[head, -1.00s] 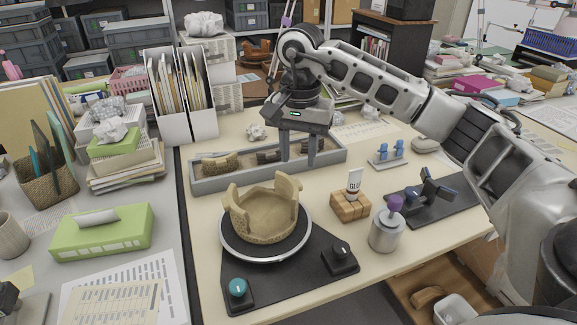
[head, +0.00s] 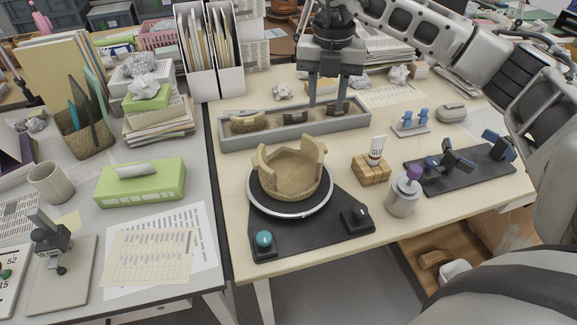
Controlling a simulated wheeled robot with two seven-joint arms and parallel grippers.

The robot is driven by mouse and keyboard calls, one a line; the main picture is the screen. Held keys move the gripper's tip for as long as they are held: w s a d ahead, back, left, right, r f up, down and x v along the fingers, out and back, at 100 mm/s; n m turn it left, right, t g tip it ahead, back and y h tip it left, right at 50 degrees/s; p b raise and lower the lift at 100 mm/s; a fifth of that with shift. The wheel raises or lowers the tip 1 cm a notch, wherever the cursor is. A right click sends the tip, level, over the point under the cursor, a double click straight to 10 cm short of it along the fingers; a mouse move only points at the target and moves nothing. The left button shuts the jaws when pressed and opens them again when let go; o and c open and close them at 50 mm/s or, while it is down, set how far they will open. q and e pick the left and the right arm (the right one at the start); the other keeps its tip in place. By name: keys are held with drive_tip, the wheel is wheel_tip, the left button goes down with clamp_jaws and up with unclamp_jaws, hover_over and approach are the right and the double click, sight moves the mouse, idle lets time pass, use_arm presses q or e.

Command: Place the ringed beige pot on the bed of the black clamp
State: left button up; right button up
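The beige pot (head: 290,174) stands upright on a round turntable (head: 256,196) with a dark top and pale rim. Its rim is uneven, with raised pieces and gaps. The black clamp (head: 437,178) lies to the right on the same table, with blue-padded jaws and an empty-looking bed. My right gripper (head: 327,100) points down above the right part of the grey sherd tray, behind the pot. Its two fingers are apart with nothing visibly held between them. My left gripper is out of view.
The grey tray (head: 290,132) holds several sherds. A glue tube (head: 376,150) on a wooden block (head: 371,169) and a purple-topped jar (head: 403,194) stand between pot and clamp. Blue pegs on a stand (head: 410,122) are behind the clamp. Turntable knobs (head: 264,239) sit in front.

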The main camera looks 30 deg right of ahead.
drive_tip(key=m, duration=0.2)
drive_tip(key=p, duration=0.2)
hover_over(320, 159)
wheel_tip(320, 159, down, 10)
drive_tip(key=shift+w+d+f, duration=0.1)
drive_tip(key=shift+w+f, duration=0.05)
drive_tip(key=shift+f, duration=0.05)
drive_tip(key=shift+s+f+p, duration=0.2)
drive_tip(key=shift+f+p, duration=0.3)
drive_tip(key=shift+f, duration=2.15)
clamp_jaws()
drive_tip(key=shift+w+r, duration=0.1)
